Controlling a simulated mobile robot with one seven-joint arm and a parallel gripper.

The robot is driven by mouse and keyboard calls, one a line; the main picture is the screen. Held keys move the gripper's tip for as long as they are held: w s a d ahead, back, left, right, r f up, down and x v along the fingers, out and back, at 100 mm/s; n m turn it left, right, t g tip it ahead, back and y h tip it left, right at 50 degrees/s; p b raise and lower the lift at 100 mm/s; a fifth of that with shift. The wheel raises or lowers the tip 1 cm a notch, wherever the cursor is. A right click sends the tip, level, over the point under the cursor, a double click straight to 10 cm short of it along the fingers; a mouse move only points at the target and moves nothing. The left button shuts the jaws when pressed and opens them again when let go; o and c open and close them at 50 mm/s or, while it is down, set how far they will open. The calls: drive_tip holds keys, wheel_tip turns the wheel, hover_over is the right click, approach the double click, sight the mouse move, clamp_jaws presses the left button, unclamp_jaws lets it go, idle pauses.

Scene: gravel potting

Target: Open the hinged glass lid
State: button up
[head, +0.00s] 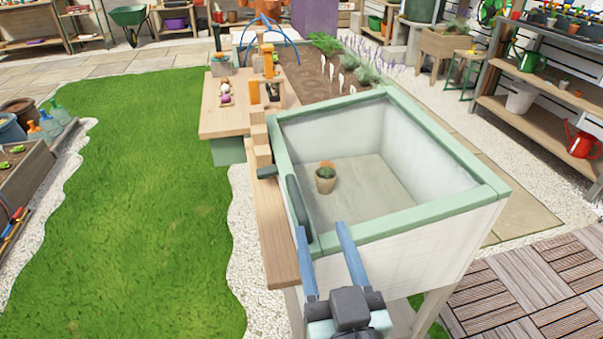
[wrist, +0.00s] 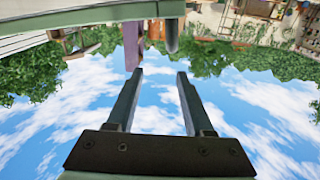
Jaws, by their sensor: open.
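The planter box (head: 420,245) has pale wooden walls. A light green frame (head: 435,222) runs around its top and appears to be the hinged lid lying flat; its clear glass is hard to make out. A dark green bar (head: 297,208), which looks like a handle, stands along the frame's left side. My gripper (head: 322,228) is open and empty at the frame's near left corner, its left finger close to the bar's near end; contact cannot be told. In the wrist view my gripper (wrist: 158,73) points toward a pale green edge (wrist: 100,14) and a dark rod end (wrist: 172,36).
A small potted plant (head: 326,178) stands inside the box. A wooden ledge (head: 272,235) runs along the box's left side, with stacked wooden blocks (head: 261,140) farther back. A wooden bench (head: 225,115) stands beyond. Open lawn (head: 140,220) lies left, wooden decking (head: 530,290) right.

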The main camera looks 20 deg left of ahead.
sight(295, 196)
drive_tip(key=shift+s+a+f+g+y, duration=0.15)
drive_tip(key=shift+a+f+g+y, duration=0.1)
drive_tip(key=shift+f, duration=0.35)
drive_tip(key=shift+s+a+f+g+y, duration=0.15)
drive_tip(key=shift+f+g+y, duration=0.1)
drive_tip(key=shift+f, duration=0.35)
drive_tip(key=x, duration=1.2)
drive_tip(key=shift+w+p, duration=0.15)
drive_tip(key=shift+p, duration=0.15)
clamp_jaws()
drive_tip(key=shift+f, duration=0.1)
